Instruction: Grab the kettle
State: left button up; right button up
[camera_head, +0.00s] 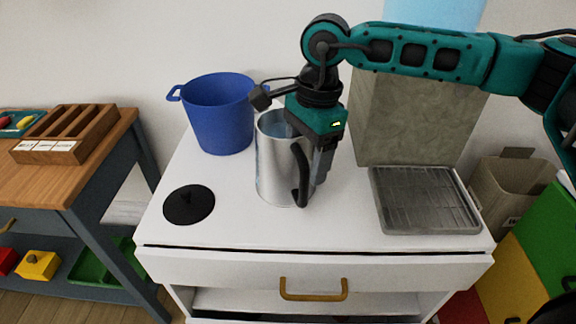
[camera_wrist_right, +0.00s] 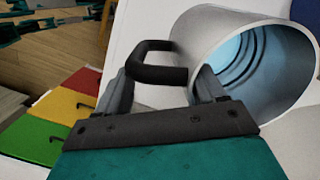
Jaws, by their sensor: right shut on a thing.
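The kettle (camera_head: 272,165) is a silver metal cylinder with an open top and a black handle. It stands upright on the white cabinet top (camera_head: 235,222) in the head view. In the right wrist view the kettle (camera_wrist_right: 285,50) shows its open rim and pale blue inside, with the handle (camera_wrist_right: 158,62) between my fingers. My right gripper (camera_head: 318,172) reaches down over the kettle's right side and is shut on the handle. It also shows in the right wrist view (camera_wrist_right: 165,85). My left gripper is not in view.
A blue pot (camera_head: 218,115) stands behind the kettle to the left. A black disc (camera_head: 189,205) lies at the front left. A metal rack tray (camera_head: 425,200) and a stone-like block (camera_head: 410,120) are to the right. A wooden table (camera_head: 60,180) stands at the left.

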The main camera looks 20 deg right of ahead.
grip_shut()
jog(key=shift+w+r, duration=0.1)
jog(key=shift+r, duration=0.05)
dwell(0.5)
